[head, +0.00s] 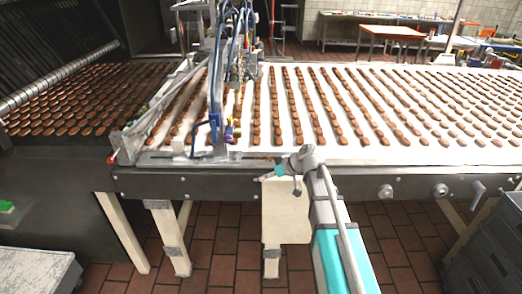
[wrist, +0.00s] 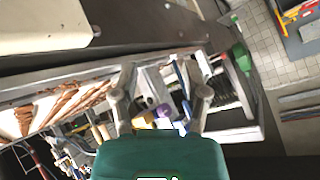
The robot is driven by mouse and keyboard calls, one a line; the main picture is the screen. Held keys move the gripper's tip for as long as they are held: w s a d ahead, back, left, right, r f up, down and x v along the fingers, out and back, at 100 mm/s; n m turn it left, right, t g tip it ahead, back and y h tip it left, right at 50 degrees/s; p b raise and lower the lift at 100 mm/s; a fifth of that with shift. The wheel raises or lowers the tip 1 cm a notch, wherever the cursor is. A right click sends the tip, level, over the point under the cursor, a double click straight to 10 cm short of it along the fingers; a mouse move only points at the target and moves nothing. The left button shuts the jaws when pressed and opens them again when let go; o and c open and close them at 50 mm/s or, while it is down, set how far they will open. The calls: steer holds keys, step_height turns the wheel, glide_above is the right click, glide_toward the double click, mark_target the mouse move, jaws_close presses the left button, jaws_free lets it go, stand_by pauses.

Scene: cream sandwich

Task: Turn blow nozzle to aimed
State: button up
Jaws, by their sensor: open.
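A small purple and yellow fitting (head: 230,130) hangs low on the metal frame with blue hoses (head: 217,70) above the left part of the conveyor. It may be the blow nozzle, but it is too small to tell, and its aim is unclear. My gripper (head: 266,178) is at the conveyor's front edge, to the right of and lower than this fitting. In the wrist view my gripper (wrist: 162,93) has its two grey fingers spread apart with nothing held. A purple part (wrist: 163,110) shows beyond, between the fingers, with a blue part (wrist: 186,110) beside it.
A white conveyor (head: 350,150) carries many rows of brown biscuits. A dark front rail (head: 240,180) with knobs (head: 386,191) runs along it. A cream box (head: 286,212) hangs under the rail. Grey drawers (head: 490,250) stand at lower right. The tiled floor (head: 215,260) in front is partly clear.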

steer(key=s+d+f+m+g+h, duration=0.1)
steer(key=s+d+f+m+h, duration=0.1)
steer(key=s, duration=0.4)
steer(key=s+d+f+m+g+h, duration=0.1)
steer(key=s+d+f+m+h, duration=0.1)
steer(key=s+d, duration=0.4)
steer(key=s+d+f+m+g+h, duration=0.1)
steer(key=s+d+f+m+h, duration=0.1)
steer(key=s+d+m+h, duration=0.2)
steer(key=s+h, duration=0.1)
steer(key=s, duration=0.2)
steer(key=shift+s+d+f+h, duration=0.15)
steer(key=shift+d+f+h, duration=0.15)
steer(key=shift+d, duration=0.1)
steer(key=shift+s, duration=0.1)
